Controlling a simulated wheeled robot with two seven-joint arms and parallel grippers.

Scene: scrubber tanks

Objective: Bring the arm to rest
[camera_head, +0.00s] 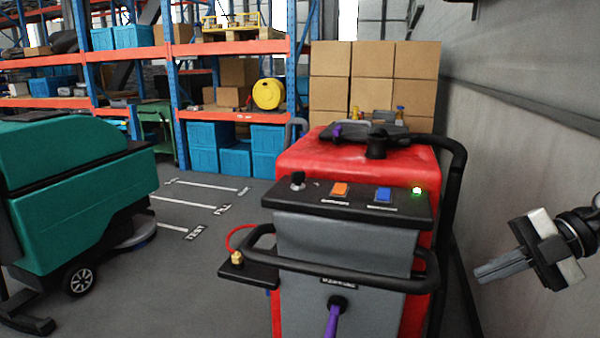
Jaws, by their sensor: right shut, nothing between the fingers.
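My right gripper (492,270) is in the air at the right edge of the head view, beside the grey wall. Its fingers are together, point left and hold nothing. It is apart from the red and grey scrubber (290,160), which stands upright in the middle. The scrubber's black panel (310,203) has a black knob (297,180), an orange button (339,190), a blue button (383,194) and a lit green lamp (417,191). A purple hose (331,322) runs from its front. My left gripper is not in view.
A green scrubber (75,200) stands at the left. Open floor (190,280) with white marked lines lies between the machines. Shelving (230,48) with blue bins and stacked cartons (372,62) stand behind. A wall (520,150) closes the right side near my right gripper.

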